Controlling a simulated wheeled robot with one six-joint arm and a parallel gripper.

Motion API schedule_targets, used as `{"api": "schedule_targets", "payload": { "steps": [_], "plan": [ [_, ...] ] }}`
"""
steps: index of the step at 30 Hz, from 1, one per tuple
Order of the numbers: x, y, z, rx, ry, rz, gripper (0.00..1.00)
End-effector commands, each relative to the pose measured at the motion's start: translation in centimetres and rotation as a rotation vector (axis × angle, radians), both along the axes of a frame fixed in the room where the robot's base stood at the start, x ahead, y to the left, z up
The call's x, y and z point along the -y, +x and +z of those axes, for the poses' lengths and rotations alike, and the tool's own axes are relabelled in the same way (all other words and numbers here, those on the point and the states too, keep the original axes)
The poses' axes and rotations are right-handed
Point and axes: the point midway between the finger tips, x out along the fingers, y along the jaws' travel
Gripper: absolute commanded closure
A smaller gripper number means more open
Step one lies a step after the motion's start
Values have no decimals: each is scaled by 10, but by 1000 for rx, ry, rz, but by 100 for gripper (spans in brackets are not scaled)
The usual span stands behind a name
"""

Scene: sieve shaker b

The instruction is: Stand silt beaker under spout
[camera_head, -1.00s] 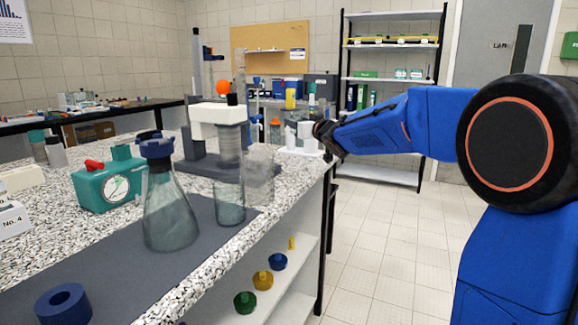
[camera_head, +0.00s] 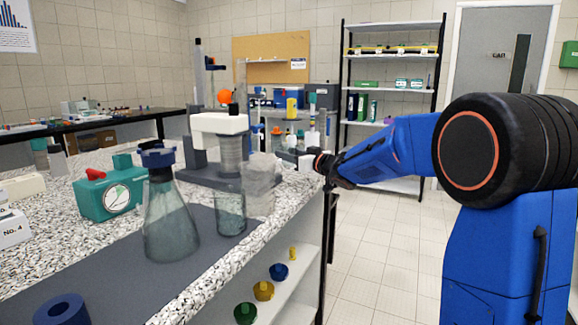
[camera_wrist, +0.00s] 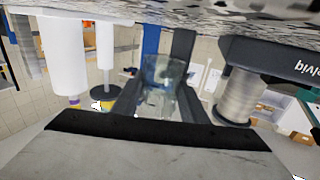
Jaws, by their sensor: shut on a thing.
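In the wrist view my gripper (camera_wrist: 160,105) is shut on a clear beaker (camera_wrist: 163,75), which shows between the dark fingers. In the head view my gripper (camera_head: 308,160) is over the right edge of the speckled bench, right of the sieve shaker (camera_head: 219,124). The shaker has a white head and a ribbed grey column, which stands to the right of the beaker in the wrist view (camera_wrist: 240,97). The spout is not clearly visible.
A clear cylinder (camera_head: 230,210) and a blue-topped conical flask (camera_head: 170,225) stand on the grey mat (camera_head: 120,275). A teal box with a dial (camera_head: 108,195) is at left, a blue ring (camera_head: 62,309) in front. Open shelves under the bench hold coloured pieces.

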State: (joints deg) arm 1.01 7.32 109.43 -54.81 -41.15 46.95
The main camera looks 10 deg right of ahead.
Motion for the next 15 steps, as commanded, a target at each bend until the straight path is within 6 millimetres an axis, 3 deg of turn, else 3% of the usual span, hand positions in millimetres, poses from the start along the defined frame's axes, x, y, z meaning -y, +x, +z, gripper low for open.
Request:
{"api": "schedule_targets", "payload": {
  "steps": [9, 15],
  "plan": [
    [0, 0, -33, -1, -1, 0, 83],
    [0, 0, -37, 1, 0, -1, 83]
  ]
}}
